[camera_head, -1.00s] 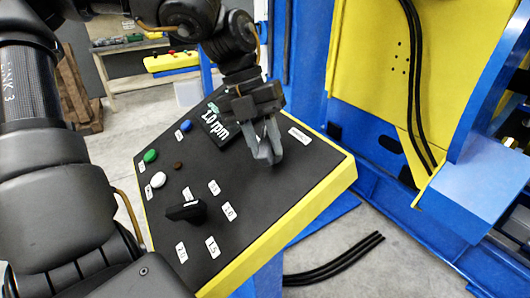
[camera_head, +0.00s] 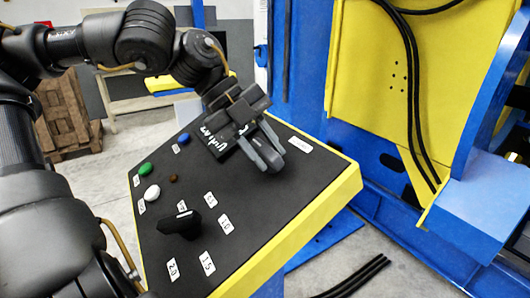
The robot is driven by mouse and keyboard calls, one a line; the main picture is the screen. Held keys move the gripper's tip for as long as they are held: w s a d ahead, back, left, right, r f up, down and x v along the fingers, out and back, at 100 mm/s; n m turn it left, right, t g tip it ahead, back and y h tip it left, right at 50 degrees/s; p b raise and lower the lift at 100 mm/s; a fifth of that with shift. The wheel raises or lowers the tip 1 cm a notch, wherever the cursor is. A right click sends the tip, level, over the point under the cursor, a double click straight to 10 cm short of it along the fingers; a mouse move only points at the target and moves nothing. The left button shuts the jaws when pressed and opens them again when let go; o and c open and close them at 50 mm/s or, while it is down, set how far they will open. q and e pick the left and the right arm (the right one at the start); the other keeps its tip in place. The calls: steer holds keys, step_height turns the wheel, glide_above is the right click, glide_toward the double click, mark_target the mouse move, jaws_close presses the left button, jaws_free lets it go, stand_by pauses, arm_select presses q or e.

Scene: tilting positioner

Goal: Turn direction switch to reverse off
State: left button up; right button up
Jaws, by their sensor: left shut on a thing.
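The black control panel (camera_head: 250,205) with a yellow rim slopes in the middle of the view. My left gripper (camera_head: 270,156) reaches in from the upper left and is down at the panel's upper right part, its two grey fingers closed around a small dark switch handle. I take this to be the direction switch; the fingers hide most of it, so its exact angle cannot be told. A white label (camera_head: 300,145) lies just right of the fingers. My right gripper is not in view.
A black selector knob (camera_head: 180,224) with several number labels sits at the panel's lower left. Green (camera_head: 145,169), white (camera_head: 152,192) and blue (camera_head: 184,138) buttons line the left side. Blue and yellow machinery (camera_head: 400,80) stands at right; black cables (camera_head: 350,277) lie on the floor.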

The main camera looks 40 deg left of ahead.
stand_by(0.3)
arm_select(q)
steer(key=o, duration=0.8)
steer(key=v, duration=1.1)
